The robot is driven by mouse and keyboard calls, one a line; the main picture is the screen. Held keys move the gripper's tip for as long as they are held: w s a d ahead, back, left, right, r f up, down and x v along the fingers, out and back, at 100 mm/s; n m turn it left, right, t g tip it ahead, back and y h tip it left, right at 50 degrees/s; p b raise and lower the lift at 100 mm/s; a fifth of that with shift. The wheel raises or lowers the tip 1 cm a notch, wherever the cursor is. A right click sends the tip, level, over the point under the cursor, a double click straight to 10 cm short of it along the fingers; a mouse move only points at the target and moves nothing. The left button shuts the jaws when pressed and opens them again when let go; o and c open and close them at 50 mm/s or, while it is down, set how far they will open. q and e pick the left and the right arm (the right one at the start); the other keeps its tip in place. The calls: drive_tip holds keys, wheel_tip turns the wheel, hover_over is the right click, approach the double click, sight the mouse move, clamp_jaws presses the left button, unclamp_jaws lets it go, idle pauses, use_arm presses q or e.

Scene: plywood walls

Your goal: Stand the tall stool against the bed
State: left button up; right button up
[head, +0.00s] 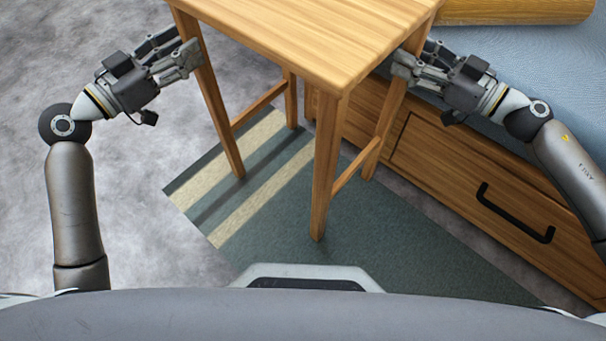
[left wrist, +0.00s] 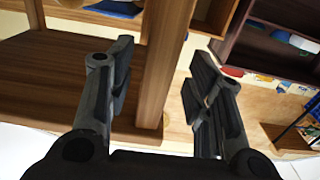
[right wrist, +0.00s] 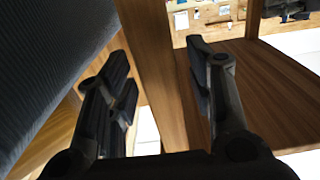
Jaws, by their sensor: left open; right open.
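The tall wooden stool (head: 320,165) stands upright in front of me, its legs partly on the striped rug. The bed (head: 540,75), with a blue cover and a wooden drawer base, is on the right, close beside the stool's right side. My left gripper (head: 180,52) is open at the stool's left leg; in the left wrist view that leg (left wrist: 165,70) stands between the spread fingers. My right gripper (head: 410,62) is open at the right leg, between stool and bed; in the right wrist view a leg (right wrist: 150,70) shows between the fingers. The exact stool-to-bed gap is hidden.
A striped green and beige rug (head: 400,240) lies under the stool and in front of me. The bed's drawer has a black handle (head: 515,213) facing the rug. Bare grey floor (head: 60,60) is free on the left. A shelf (left wrist: 270,50) shows in the left wrist view.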

use_arm(q)
drive_tip(key=v, duration=0.8)
drive_tip(key=shift+s+a, duration=0.2)
drive_tip(key=shift+s, duration=0.05)
use_arm(e)
drive_tip(key=v, duration=1.2)
